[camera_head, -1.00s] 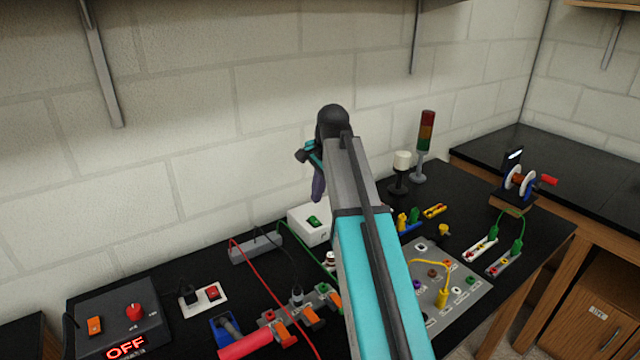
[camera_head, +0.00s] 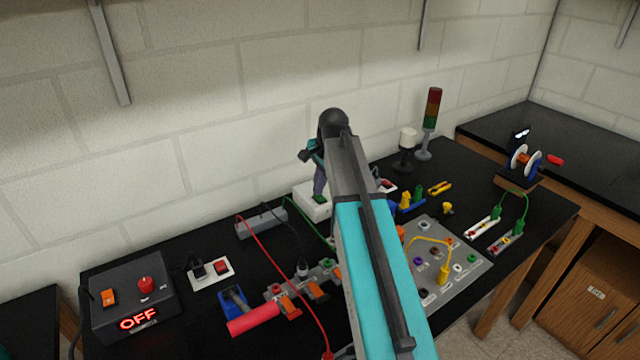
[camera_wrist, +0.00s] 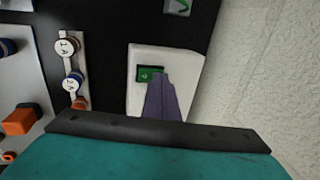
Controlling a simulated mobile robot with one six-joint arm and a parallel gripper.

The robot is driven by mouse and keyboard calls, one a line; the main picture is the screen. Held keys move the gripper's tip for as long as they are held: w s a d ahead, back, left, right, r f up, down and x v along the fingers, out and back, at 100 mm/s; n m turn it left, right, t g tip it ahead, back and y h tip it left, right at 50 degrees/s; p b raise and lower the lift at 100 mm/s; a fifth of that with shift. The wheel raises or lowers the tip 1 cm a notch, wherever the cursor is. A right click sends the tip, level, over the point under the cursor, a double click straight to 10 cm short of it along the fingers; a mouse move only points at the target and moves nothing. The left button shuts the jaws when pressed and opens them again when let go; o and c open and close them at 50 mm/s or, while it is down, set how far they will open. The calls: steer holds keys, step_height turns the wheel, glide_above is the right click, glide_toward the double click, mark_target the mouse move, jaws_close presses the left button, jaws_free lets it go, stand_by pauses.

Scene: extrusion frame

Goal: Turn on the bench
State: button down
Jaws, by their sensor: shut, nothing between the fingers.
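A white switch box (camera_head: 309,204) with a green switch (camera_head: 319,199) sits on the black bench (camera_head: 190,328), near the wall. My gripper (camera_head: 319,193) is shut and empty, pointing down at the green switch. In the wrist view the white box (camera_wrist: 187,65) lies under my gripper (camera_wrist: 159,76), whose tips overlap the lower right of the green switch (camera_wrist: 147,73). I cannot tell whether they touch it or whether the switch is pressed. A dark power supply (camera_head: 128,290) at the left shows a red "OFF" display.
A red rocker switch plate (camera_head: 211,273), a grey power strip (camera_head: 262,222) and a red cable (camera_head: 282,265) lie left of my arm. A signal tower (camera_head: 430,122) and a lamp (camera_head: 406,148) stand behind on the right. A panel with sockets (camera_head: 460,260) lies right.

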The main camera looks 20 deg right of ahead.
mark_target(323, 200)
steer(key=shift+w, duration=0.15)
steer(key=shift+f, duration=0.15)
stand_by(0.4)
steer(key=shift+s+p, duration=0.25)
steer(key=shift+p, duration=0.1)
steer(key=shift+s+d, duration=0.15)
steer(key=shift+s, duration=0.45)
steer(key=shift+r+p, duration=0.3)
steer(key=shift+p, duration=0.1)
steer(key=shift+p+v, duration=1.4)
steer(key=shift+v, duration=0.4)
steer(key=b+v, duration=0.3)
steer(key=v, duration=0.7)
